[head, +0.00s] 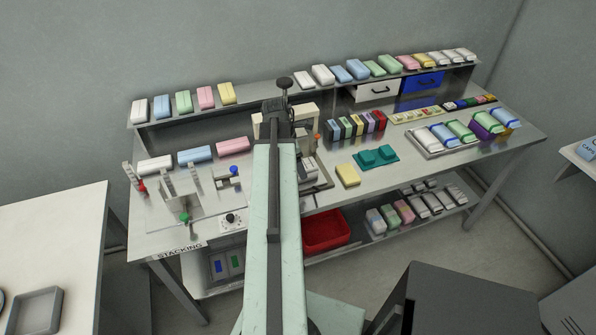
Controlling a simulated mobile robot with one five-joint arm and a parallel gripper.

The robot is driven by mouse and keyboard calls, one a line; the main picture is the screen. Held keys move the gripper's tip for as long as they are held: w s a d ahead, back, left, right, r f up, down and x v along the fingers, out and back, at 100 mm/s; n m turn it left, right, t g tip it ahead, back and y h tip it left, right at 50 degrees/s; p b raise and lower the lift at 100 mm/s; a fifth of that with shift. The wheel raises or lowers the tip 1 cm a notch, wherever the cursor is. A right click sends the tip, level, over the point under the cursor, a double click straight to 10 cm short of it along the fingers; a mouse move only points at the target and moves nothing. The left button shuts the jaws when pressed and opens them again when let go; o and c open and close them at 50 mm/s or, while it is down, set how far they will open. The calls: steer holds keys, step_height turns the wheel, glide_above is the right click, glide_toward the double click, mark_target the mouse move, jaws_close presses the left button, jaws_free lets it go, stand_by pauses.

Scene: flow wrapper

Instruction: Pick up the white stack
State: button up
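Several white stacks are in view, and I cannot tell which one the task means. One white stack (155,164) lies on the left of the table, beside a blue one and a pink one. Another white stack (139,110) stands at the left end of the raised back shelf. More white ones (323,74) sit mid-shelf, and one (427,139) lies in a tray at the right. My arm reaches forward over the middle of the table. Its fingers do not show, so I cannot see whether they hold anything.
The table (335,200) carries a fixture with red, blue and green knobs (185,190) at the left, a teal block (375,157), a yellow stack (347,174) and a row of coloured packs (356,125). A red bin (325,231) sits below. A dark cabinet (460,300) stands front right.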

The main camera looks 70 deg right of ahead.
steer(key=c, duration=1.2)
steer(key=shift+o, duration=0.2)
steer(key=shift+r, duration=0.1)
